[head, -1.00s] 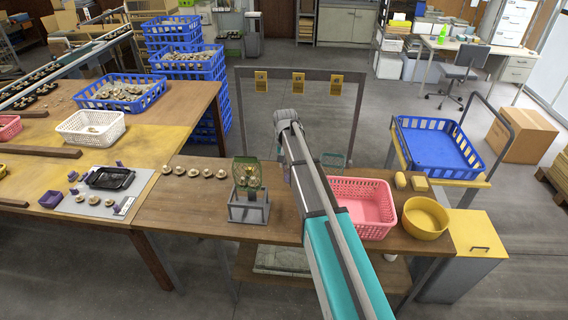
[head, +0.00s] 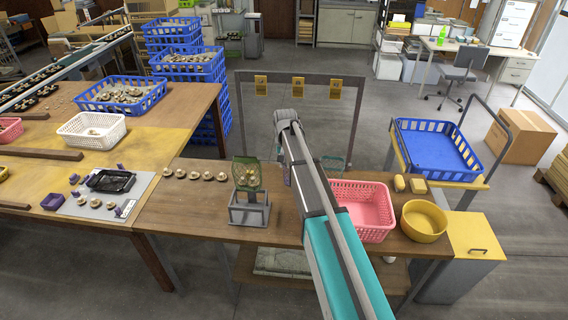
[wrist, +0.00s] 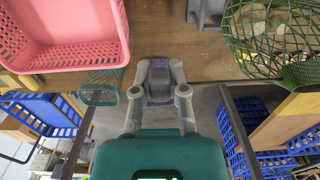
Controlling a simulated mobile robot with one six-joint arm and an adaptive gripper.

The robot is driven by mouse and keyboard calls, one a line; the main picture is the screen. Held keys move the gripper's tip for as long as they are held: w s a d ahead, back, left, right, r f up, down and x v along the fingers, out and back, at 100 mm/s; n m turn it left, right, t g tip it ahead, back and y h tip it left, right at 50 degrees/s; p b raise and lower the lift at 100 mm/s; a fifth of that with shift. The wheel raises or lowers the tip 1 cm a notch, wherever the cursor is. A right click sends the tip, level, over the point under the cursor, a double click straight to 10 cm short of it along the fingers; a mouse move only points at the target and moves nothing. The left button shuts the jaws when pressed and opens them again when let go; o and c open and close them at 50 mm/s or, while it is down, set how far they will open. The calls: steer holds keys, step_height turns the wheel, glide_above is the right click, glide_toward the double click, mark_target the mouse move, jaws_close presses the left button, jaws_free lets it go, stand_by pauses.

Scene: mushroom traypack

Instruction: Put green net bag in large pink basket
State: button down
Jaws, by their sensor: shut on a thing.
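A green net bag (head: 248,171) with pale contents stands in a grey stand on the bench, left of my arm. Its mesh fills the upper right of the wrist view (wrist: 275,40). The large pink basket (head: 368,229) stands right of my arm; its side shows at upper left in the wrist view (wrist: 72,58). My gripper (wrist: 160,80) is between basket and bag, apart from both. It is shut on a small grey and purple piece (wrist: 160,101), whose exact form I cannot tell. My arm hides most of the gripper in the head view.
A yellow bowl (head: 424,221) and yellow blocks stand right of the basket. A rack frame with yellow tags (head: 298,82) rises behind the bench; a smaller green mesh item (wrist: 98,88) is near it. Several mushrooms lie on the bench at left. A blue crate (head: 440,150) stands at right.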

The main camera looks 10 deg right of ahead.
step_height(320, 180, down, 3)
steer(key=b, duration=0.2)
steer(key=shift+r+b, duration=0.15)
steer(key=shift+b, duration=0.2)
steer(key=shift+s, duration=0.1)
